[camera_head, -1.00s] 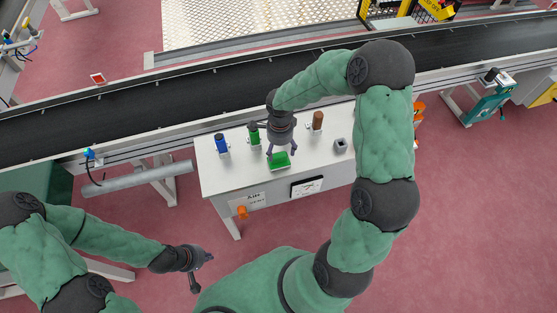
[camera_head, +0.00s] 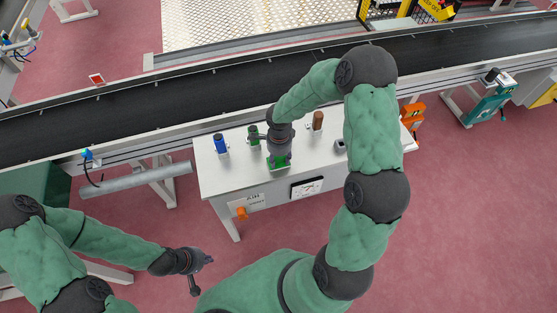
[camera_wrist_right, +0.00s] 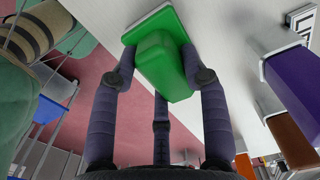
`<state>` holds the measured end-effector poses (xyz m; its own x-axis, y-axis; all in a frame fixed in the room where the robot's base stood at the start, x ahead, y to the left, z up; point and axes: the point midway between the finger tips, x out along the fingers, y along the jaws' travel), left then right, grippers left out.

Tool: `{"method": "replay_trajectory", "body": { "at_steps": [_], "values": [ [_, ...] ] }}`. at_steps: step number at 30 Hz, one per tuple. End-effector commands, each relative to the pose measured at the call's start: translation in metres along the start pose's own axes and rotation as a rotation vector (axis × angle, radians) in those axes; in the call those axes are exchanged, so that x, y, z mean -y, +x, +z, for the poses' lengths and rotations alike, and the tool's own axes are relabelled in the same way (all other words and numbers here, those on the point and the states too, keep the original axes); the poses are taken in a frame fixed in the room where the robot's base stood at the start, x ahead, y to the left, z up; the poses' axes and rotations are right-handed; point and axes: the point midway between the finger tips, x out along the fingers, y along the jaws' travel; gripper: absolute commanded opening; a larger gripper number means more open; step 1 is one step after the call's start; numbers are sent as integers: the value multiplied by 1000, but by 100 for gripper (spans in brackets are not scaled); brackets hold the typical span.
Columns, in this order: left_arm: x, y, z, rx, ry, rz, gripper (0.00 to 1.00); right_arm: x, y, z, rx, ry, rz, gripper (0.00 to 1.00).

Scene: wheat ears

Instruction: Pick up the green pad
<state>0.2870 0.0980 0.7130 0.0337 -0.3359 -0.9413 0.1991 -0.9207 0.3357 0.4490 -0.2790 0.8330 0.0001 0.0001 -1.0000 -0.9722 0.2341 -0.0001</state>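The green pad (camera_wrist_right: 165,60) is a bright green block on a small pale base on the white table. In the head view, the green pad (camera_head: 284,164) is mostly hidden beneath my right gripper (camera_head: 279,161). In the right wrist view, the fingers of my right gripper (camera_wrist_right: 160,62) stand on both sides of the pad, with their tips close to its sides. I cannot tell whether they touch it. The third finger is below the pad in the picture. My left gripper (camera_head: 203,272) is open and empty, away from the table at lower left.
A blue item (camera_head: 219,144), a dark green item (camera_head: 253,138) and a brown item (camera_head: 318,121) stand on the white table (camera_head: 222,178). A grey item (camera_head: 340,145) is near my right arm. A black conveyor (camera_head: 170,97) runs behind. The table's left front is clear.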

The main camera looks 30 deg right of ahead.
Motion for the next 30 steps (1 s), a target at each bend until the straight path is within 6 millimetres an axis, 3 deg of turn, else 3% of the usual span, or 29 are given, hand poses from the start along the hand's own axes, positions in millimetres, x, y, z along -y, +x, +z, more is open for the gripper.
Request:
{"method": "replay_trajectory", "body": {
  "at_steps": [17,22,30],
  "values": [
    [-1,-2,0,0,0,0,0,0,-9,0,0,-1,-2,11],
    [-3,-8,0,0,0,0,0,1,-34,0,0,1,-5,11],
    [-6,-17,1,0,0,0,0,-36,-88,27,1,-4,-5,11]
  ]
}}
